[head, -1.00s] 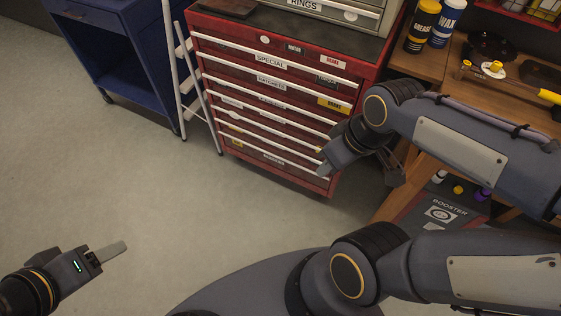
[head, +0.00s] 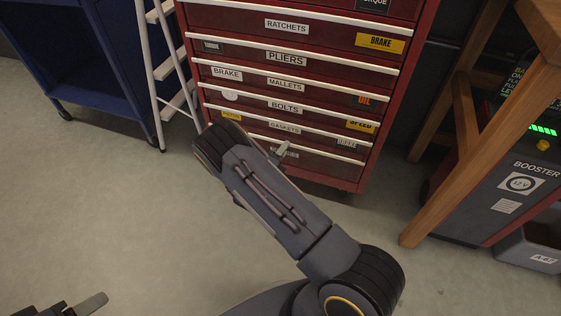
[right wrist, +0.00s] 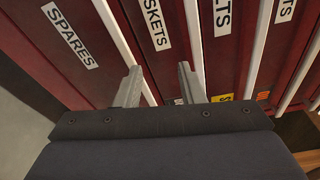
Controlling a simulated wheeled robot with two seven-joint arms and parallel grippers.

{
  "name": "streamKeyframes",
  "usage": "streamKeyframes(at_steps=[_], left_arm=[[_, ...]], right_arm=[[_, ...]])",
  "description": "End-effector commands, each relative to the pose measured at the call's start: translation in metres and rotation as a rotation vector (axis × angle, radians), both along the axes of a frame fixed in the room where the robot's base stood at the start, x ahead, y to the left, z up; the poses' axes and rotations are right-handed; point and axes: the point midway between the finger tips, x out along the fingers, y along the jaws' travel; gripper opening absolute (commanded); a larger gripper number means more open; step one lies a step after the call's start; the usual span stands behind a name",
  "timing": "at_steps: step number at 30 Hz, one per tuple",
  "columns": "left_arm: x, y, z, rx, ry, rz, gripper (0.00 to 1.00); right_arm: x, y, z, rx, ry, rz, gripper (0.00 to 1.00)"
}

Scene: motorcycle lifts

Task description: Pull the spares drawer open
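The spares drawer (head: 325,167) is the lowest drawer of the red cabinet and is shut. Its label (right wrist: 70,36) reads SPARES in the right wrist view. Its white handle bar (right wrist: 116,32) runs between that label and the GASKETS label. My right gripper (head: 281,151) is in front of the lowest drawers, its body partly hidden by my arm. In the right wrist view its two fingers (right wrist: 158,84) are apart, with the spares handle passing between them, nearer the left finger. Contact cannot be told. My left gripper (head: 84,304) is at the bottom left, mostly cut off, away from the cabinet.
Several labelled drawers, such as the gaskets drawer (head: 318,134), are stacked above, all shut. A white ladder (head: 160,75) and a blue cart (head: 85,60) stand left. A wooden bench leg (head: 440,190) and a booster unit (head: 510,190) stand right. The floor in front is clear.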

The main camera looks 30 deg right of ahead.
Motion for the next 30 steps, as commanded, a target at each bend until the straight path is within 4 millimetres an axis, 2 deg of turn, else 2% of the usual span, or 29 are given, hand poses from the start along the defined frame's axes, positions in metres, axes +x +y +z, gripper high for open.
streamKeyframes(at_steps=[1, 3, 6, 8, 21, 30], left_arm=[[0.000, 0.000, -0.016, 0.000, 0.000, 0.000, 0.56], [0.000, 0.000, -0.022, 0.000, -0.001, 0.000, 0.56], [0.000, 0.000, -0.025, 0.000, -0.001, 0.000, 0.56], [0.000, 0.000, -0.027, 0.000, -0.001, 0.000, 0.56], [0.000, 0.000, -0.047, 0.000, -0.001, 0.000, 0.56], [0.000, 0.000, -0.048, 0.000, 0.000, 0.000, 0.56]], right_arm=[[0.006, 0.010, -0.028, -0.052, 0.047, 0.063, 0.35], [0.012, 0.020, -0.043, -0.103, 0.093, 0.126, 0.35], [0.018, 0.025, -0.053, -0.141, 0.126, 0.171, 0.35], [0.021, 0.023, -0.055, -0.149, 0.132, 0.180, 0.35], [0.061, -0.026, -0.054, -0.146, 0.130, 0.176, 0.35], [0.067, -0.032, -0.052, -0.146, 0.133, 0.177, 0.35]])
